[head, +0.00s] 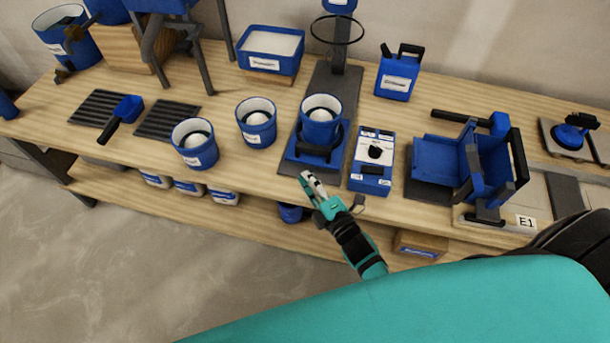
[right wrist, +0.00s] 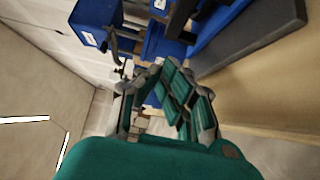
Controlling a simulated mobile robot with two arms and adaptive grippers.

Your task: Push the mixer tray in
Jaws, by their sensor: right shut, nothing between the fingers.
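The blue mixer tray (head: 331,161) sits on the dark base plate of the mixer stand, with a dark handle bar (head: 313,150) at its front. A blue bucket (head: 321,120) with white contents stands upright on the tray. My right gripper (head: 306,176) is shut and empty, in front of the tray at the bench's front edge. A gap to the tray seems to show, but I cannot tell its exact size. The right wrist view shows the closed fingers (right wrist: 160,70) with blue parts beyond them. My left gripper is not in view.
Two more buckets (head: 194,144) (head: 256,123) stand left of the mixer stand. A blue control box (head: 372,162) stands close on its right, then a blue hinged fixture (head: 476,165). A lower shelf (head: 250,216) runs beneath the bench (head: 250,175).

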